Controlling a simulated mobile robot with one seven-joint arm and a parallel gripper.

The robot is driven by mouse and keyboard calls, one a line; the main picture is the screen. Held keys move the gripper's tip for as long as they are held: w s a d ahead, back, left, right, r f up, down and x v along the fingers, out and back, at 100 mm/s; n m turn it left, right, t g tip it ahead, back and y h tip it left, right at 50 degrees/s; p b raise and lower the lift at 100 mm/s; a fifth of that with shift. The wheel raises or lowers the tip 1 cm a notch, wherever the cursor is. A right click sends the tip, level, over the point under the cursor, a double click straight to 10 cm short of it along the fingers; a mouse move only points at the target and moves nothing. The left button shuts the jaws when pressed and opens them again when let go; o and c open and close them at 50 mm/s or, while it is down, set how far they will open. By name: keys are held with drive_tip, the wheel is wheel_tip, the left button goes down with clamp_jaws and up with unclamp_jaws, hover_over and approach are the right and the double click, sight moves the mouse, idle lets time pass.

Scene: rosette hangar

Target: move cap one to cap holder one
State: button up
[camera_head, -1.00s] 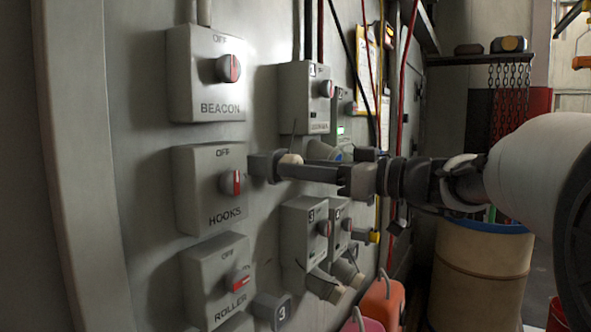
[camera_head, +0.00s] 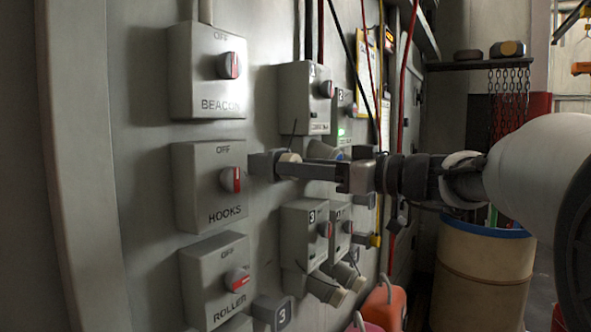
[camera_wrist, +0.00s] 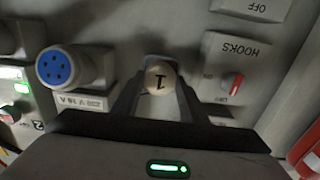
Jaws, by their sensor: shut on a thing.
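Cap one (camera_wrist: 160,77) is a pale round cap marked "1", seen between my fingers in the wrist view. In the head view the cap (camera_head: 290,158) is a small beige shape at my fingertips. My gripper (camera_head: 285,167) is shut on it, just right of the HOOKS box. It also shows in the wrist view (camera_wrist: 158,85). Cap holder one (camera_head: 261,164) appears to be the grey block on the wall right at the cap. The cap meets or nearly meets it; how far it is seated is hidden. The holder's number is not visible.
The BEACON (camera_head: 208,72), HOOKS (camera_head: 207,187) and ROLLER (camera_head: 214,280) switch boxes stick out nearby. A blue-faced socket (camera_wrist: 58,67) is beside my gripper. A holder marked 3 (camera_head: 273,312) sits lower. Cables and more boxes crowd the right; a barrel (camera_head: 480,270) stands beyond.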

drive_tip(key=shift+w+a, duration=0.2)
drive_tip(key=shift+a, duration=0.15)
drive_tip(key=o, duration=1.5)
drive_tip(key=shift+d, duration=0.1)
